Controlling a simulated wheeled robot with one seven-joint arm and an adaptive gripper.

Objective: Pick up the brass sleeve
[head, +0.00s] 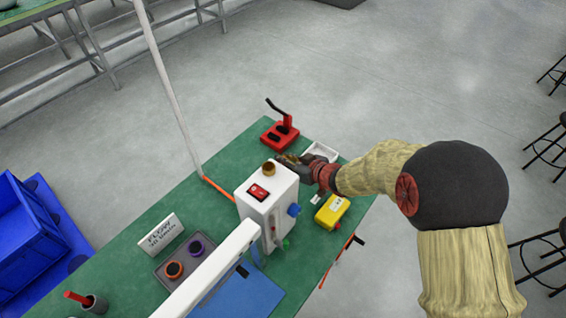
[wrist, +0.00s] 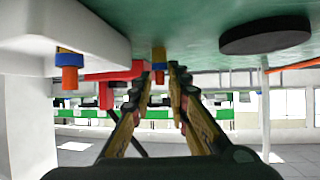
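The brass sleeve (head: 268,168) is a short gold ring-like cylinder with a dark opening. In the head view it stands on top of the white box (head: 257,205), near its back edge, behind a red switch (head: 258,192). My gripper (head: 281,158) is just right of and behind the sleeve in that view, pointing left. Whether it touches the sleeve I cannot tell. In the wrist view, which looks upside down, the two fingers (wrist: 163,72) are apart with nothing clearly held between them. I cannot make out the sleeve there.
A red stand with a black handle (head: 279,133) is behind. A white tray (head: 321,151) and a yellow box (head: 332,211) are to the right. A thin white pole (head: 170,95) rises left of the white box. Bare green table (head: 215,212) lies left of the box.

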